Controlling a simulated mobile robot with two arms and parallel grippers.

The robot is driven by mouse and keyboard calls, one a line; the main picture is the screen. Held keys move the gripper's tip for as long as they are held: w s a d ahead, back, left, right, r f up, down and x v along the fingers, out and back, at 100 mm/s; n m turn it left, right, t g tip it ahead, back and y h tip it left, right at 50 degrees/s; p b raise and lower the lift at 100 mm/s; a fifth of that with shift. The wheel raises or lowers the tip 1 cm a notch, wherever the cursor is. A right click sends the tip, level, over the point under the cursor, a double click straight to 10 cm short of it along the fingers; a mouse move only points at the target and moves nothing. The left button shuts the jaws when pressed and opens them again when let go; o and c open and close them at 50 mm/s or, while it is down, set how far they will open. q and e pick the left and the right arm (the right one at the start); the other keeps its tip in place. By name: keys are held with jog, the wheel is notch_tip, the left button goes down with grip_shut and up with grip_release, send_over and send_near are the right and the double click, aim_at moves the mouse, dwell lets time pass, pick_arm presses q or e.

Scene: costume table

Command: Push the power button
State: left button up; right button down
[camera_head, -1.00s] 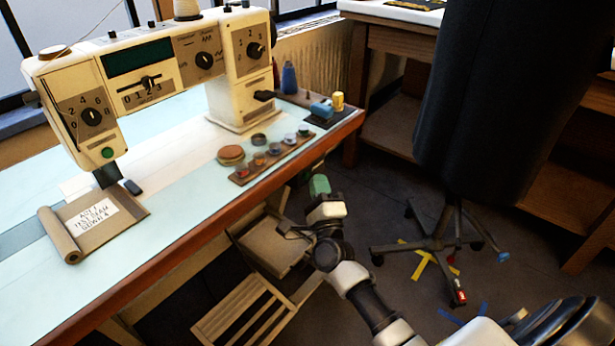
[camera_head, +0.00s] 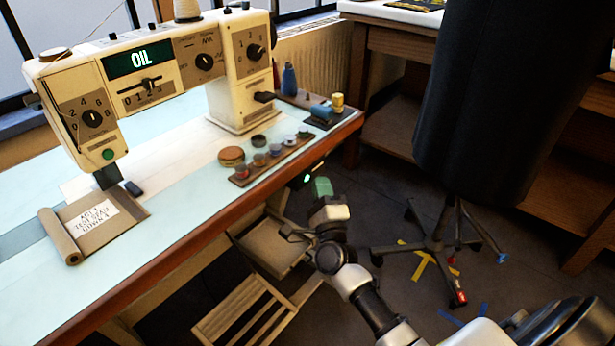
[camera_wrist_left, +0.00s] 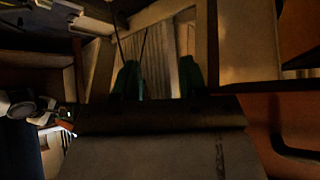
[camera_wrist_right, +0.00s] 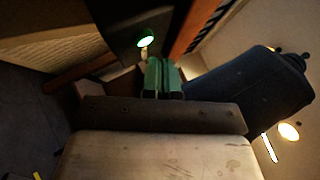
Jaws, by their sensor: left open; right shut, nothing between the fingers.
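The cream sewing machine (camera_head: 190,62) stands on the table, and its display (camera_head: 141,60) is lit with the word OIL. A power button (camera_head: 307,179) glows green under the table's front edge; it also shows as a lit green disc in the right wrist view (camera_wrist_right: 146,41). My right gripper (camera_head: 321,186), with green fingers, is shut and empty just in front of and below the button. In the right wrist view its fingertips (camera_wrist_right: 160,62) appear slightly short of the button; contact cannot be judged. My left gripper (camera_wrist_left: 160,78) is open and empty, outside the head view.
The table's brown front edge (camera_head: 190,244) runs above my right gripper. A wooden stool or chair (camera_head: 245,310) stands below it. A wheeled stand with a dark form (camera_head: 480,95) is at the right. Small pots on a strip (camera_head: 272,160) lie near the table edge.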

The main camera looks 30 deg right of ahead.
pick_arm(q)
jog(key=shift+s+a+f, duration=0.1)
jog(key=shift+s, duration=0.05)
pick_arm(e)
jog(key=shift+s, duration=0.2)
pick_arm(q)
jog(key=shift+s+a+f+g+y+p, duration=0.15)
jog(key=shift+s+a+f+g+p, duration=0.1)
jog(key=shift+s+g, duration=0.35)
jog(key=shift+s+a+f+g+y+p, duration=0.1)
jog(key=shift+s+a+f+g+p, duration=0.1)
jog(key=shift+s+g, duration=0.4)
jog(key=shift+s+a+f+g+y+p, duration=0.15)
jog(key=shift+s+a+f+g, duration=0.2)
jog(key=shift+s, duration=0.45)
pick_arm(e)
jog(key=s+d, duration=0.2)
jog(key=s, duration=0.3)
jog(key=shift+s+d, duration=0.2)
jog(key=shift+s, duration=0.05)
pick_arm(q)
jog(key=shift+d+r, duration=0.15)
